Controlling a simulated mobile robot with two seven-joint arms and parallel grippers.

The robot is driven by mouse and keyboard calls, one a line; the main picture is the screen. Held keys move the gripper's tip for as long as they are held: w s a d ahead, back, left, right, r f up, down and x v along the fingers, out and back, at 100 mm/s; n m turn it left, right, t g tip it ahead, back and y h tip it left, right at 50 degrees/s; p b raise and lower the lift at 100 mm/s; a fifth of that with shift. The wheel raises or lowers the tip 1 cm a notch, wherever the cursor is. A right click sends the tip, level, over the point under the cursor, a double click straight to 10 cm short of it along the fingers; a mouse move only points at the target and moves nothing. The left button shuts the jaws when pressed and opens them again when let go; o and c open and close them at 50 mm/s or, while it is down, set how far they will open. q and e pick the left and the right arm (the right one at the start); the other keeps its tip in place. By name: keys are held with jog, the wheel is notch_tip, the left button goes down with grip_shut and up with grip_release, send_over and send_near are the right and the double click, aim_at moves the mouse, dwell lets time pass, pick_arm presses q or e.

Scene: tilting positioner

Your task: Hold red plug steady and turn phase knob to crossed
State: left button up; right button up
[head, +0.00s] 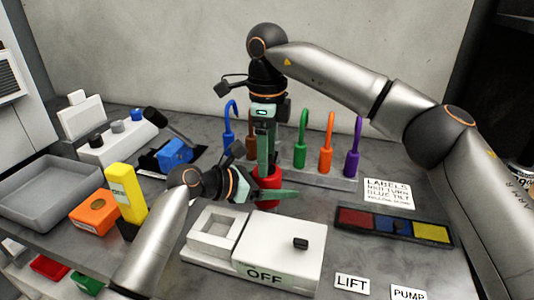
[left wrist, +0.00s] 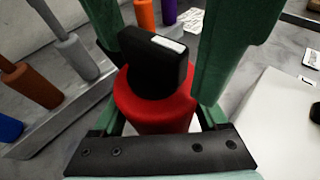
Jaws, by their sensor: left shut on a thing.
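The red plug (head: 267,183) is a red cylinder standing upright near the white block, large in the left wrist view (left wrist: 155,112). A black knob (left wrist: 155,62) with a white mark stands on its top; I take it for the phase knob. My left gripper (head: 262,193) comes in low from the left and is shut on the red plug's body. My right gripper (head: 266,160) points down from above the plug. In the left wrist view its green fingers (left wrist: 180,70) stand apart on either side of the black knob.
Behind stands a rack with several coloured handles (head: 327,150). In front is a white block (head: 300,245) labelled OFF. At left are a yellow block (head: 128,190), an orange box (head: 95,213) and a grey tray (head: 45,190). A tri-coloured tray (head: 393,226) lies at right.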

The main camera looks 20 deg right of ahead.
grip_shut()
dwell(0.3)
jog(key=shift+m, duration=0.3)
jog(key=m, duration=0.3)
jog(key=shift+m, duration=0.4)
jog(key=m, duration=0.9)
jog(key=shift+r+m, duration=0.1)
jog(key=shift+m, duration=2)
